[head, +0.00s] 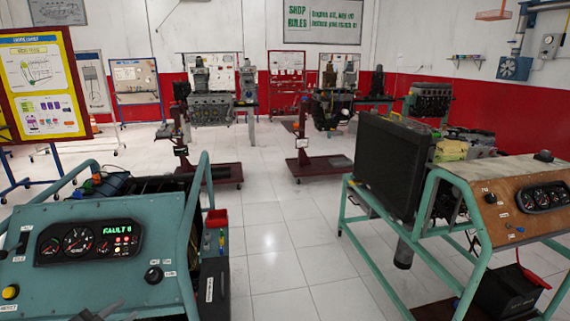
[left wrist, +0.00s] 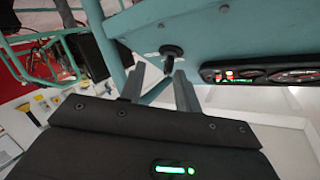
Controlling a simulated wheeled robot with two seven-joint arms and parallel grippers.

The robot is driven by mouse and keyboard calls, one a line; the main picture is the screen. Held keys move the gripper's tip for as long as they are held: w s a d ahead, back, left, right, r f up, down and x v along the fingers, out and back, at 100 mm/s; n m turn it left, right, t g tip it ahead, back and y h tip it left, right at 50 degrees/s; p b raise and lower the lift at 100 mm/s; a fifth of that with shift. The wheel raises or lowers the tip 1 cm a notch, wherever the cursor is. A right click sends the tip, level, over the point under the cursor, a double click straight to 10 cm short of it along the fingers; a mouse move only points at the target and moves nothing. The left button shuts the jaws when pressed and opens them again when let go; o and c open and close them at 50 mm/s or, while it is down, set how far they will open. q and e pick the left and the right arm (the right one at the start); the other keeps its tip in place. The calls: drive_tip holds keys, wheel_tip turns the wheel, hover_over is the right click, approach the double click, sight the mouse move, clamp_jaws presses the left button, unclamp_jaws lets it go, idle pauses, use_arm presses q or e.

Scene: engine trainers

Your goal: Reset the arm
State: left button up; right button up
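My left gripper (head: 100,311) shows only as a dark tip at the bottom edge of the head view, in front of the teal engine trainer panel (head: 120,272). In the left wrist view, the two fingers of my left gripper (left wrist: 160,82) stand apart with nothing between them. A black knob (left wrist: 171,52) on the teal panel is just beyond the fingertips, apart from them as far as I can tell. A black knob (head: 153,274) also shows on the panel in the head view, right of the gauges. My right gripper is not in view.
The panel carries gauges (head: 78,240) and a lit green "FAULT" display (head: 117,230). A second trainer with a wooden panel (head: 520,200) and black radiator (head: 391,165) stands at right. White tiled floor (head: 290,240) lies clear between them. More engine stands are behind.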

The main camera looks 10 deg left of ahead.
use_arm(q)
drive_tip(key=s+d+f+n+g+y, duration=0.3)
drive_tip(key=s+d+f+n+g, duration=0.15)
drive_tip(key=s+d+f, duration=0.55)
drive_tip(key=s+d+f+g+h, duration=0.1)
drive_tip(key=s+d+f+g, duration=0.2)
drive_tip(key=s+d+g, duration=0.75)
drive_tip(key=s+d+f+t, duration=0.1)
drive_tip(key=s+f, duration=0.1)
drive_tip(key=f, duration=1)
drive_tip(key=s+d+f+t, duration=0.1)
drive_tip(key=f, duration=1.2)
drive_tip(key=s+a+f, duration=0.1)
drive_tip(key=s+f, duration=0.7)
drive_tip(key=s, duration=0.1)
drive_tip(key=s+a+f+g, duration=0.1)
drive_tip(key=s+a+f, duration=0.1)
drive_tip(key=s+f, duration=0.7)
drive_tip(key=shift+a+f, duration=0.15)
drive_tip(key=shift+a, duration=0.1)
